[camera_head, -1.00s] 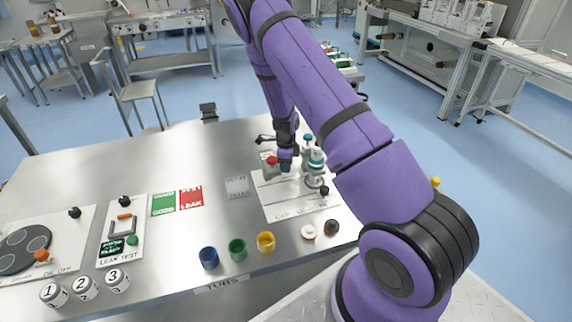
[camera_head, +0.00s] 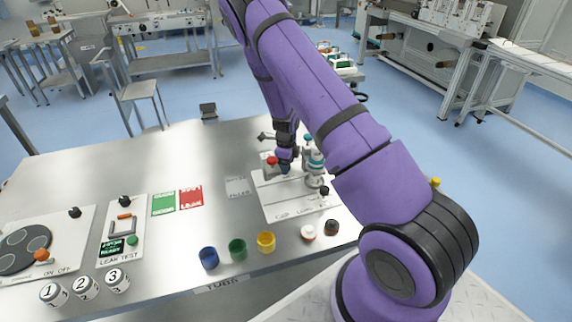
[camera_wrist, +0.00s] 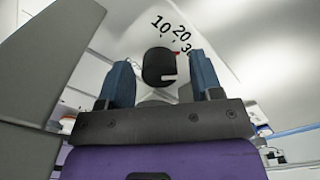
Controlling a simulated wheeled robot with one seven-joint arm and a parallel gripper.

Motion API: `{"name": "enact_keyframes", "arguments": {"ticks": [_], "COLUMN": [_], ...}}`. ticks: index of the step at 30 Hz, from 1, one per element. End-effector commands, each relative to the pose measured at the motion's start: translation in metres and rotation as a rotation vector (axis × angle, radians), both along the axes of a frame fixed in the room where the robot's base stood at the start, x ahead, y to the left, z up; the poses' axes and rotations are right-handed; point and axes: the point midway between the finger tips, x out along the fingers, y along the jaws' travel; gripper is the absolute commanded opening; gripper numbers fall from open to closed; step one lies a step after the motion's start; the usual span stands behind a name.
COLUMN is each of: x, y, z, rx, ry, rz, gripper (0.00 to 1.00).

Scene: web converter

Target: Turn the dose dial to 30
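The dose dial (camera_wrist: 159,66) is a black knob on a pale panel in the wrist view, with the numbers 10, 20 and part of a 3 printed beyond it. A small red mark and a white mark show beside the knob. My gripper (camera_wrist: 162,82) has its two blue fingers apart, one on each side of the knob, with a visible gap to each. I cannot tell how deep the knob sits between them. In the head view my gripper (camera_head: 284,169) points down at the white station panel (camera_head: 283,207); the dial is hidden there.
A red button (camera_head: 272,160) and a teal-and-grey dispenser (camera_head: 314,165) stand close beside my gripper. Blue (camera_head: 209,258), green (camera_head: 238,250) and yellow (camera_head: 266,242) tubs line the table's front edge.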

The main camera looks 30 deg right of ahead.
Motion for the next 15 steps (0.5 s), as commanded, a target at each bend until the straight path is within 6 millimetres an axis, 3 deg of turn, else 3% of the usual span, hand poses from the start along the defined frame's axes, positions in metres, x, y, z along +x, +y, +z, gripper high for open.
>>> {"name": "enact_keyframes", "arguments": {"ticks": [9, 15], "x": [0.0, 0.001], "y": [0.0, 0.0], "z": [0.002, 0.025], "rx": [0.0, -0.001], "ry": [0.0, -0.002], "rz": [0.001, 0.003], "gripper": [0.6, 0.6]}}
